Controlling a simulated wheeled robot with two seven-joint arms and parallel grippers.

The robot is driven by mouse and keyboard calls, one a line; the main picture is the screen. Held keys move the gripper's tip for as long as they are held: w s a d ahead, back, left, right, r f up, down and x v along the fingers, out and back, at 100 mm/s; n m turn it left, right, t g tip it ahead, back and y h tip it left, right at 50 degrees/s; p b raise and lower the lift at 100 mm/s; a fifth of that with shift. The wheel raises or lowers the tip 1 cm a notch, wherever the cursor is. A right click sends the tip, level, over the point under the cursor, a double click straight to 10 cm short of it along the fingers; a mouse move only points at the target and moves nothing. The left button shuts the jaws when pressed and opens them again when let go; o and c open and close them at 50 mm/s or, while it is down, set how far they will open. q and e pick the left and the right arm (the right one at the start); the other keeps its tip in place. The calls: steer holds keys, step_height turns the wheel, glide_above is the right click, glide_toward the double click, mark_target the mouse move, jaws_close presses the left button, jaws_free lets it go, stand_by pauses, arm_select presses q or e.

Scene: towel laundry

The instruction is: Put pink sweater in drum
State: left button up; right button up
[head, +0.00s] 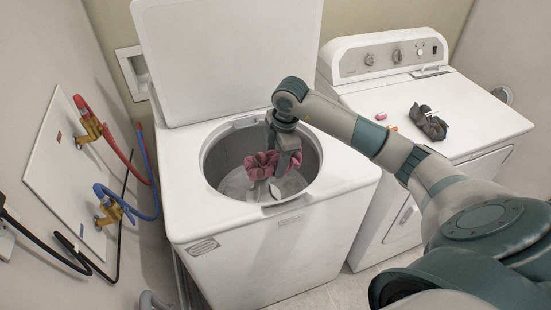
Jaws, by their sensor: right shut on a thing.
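The pink sweater (261,165) is a crumpled bundle inside the mouth of the drum (226,155) of the open top-loading washer. My right gripper (285,160) reaches down into the opening and is shut on the sweater. The sweater hangs over the pale agitator and drum floor; whether it touches them I cannot tell. The gripper hides part of the sweater's right side. My left gripper is not in view.
The washer lid (230,55) stands open behind the drum. Hoses and taps (110,208) line the left wall.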

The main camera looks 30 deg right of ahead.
step_height(320, 180, down, 6)
steer(key=b, duration=0.4)
steer(key=shift+f, duration=0.15)
steer(key=o, duration=1.4)
step_height(320, 180, up, 12)
steer(key=p, duration=0.8)
